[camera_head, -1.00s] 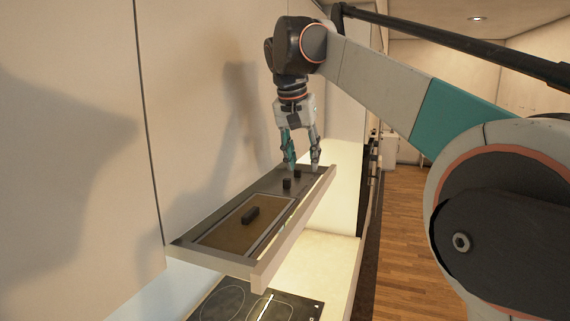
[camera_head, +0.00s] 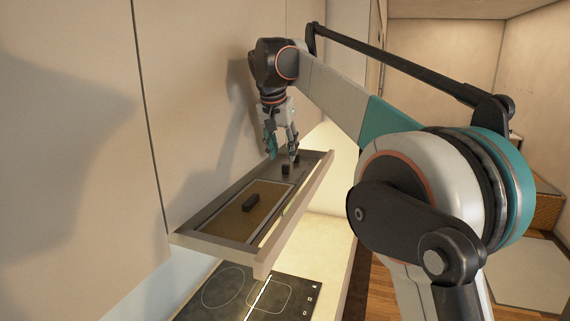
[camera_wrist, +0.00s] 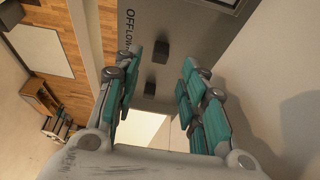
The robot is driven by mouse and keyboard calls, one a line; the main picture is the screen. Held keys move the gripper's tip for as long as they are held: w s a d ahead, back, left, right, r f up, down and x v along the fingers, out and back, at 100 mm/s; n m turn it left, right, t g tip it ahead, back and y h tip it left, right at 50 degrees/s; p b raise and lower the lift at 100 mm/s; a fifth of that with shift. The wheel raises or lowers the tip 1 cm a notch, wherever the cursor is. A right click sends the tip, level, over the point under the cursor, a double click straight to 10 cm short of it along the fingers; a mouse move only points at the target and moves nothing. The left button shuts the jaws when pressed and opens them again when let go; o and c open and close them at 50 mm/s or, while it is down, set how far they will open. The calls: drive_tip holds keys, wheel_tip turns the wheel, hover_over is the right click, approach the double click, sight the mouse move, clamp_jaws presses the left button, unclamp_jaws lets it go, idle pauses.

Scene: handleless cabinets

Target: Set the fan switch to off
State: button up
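A pull-out range hood (camera_head: 210,238) sticks out from the wall cabinets. Two small black knobs stand on its dark panel, a nearer one (camera_head: 285,169) and a farther one (camera_head: 297,158). In the wrist view the panel (camera_wrist: 195,25) carries printed "OFF" and "LOW" lettering, beside one knob (camera_wrist: 162,50); the other knob (camera_wrist: 149,88) is closer to my gripper's palm. My gripper (camera_head: 282,156) points down over the knob end of the hood. Its teal fingers are open in the wrist view (camera_wrist: 162,65), with both knobs between them in the picture. I see no contact. Which knob is the fan switch is unclear.
A black cooktop (camera_head: 235,292) lies below the hood. Flat cabinet fronts (camera_head: 80,130) rise close on the left. A wood floor shows at the right.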

sight(285, 165)
drive_tip(key=shift+x, duration=2.65)
clamp_jaws()
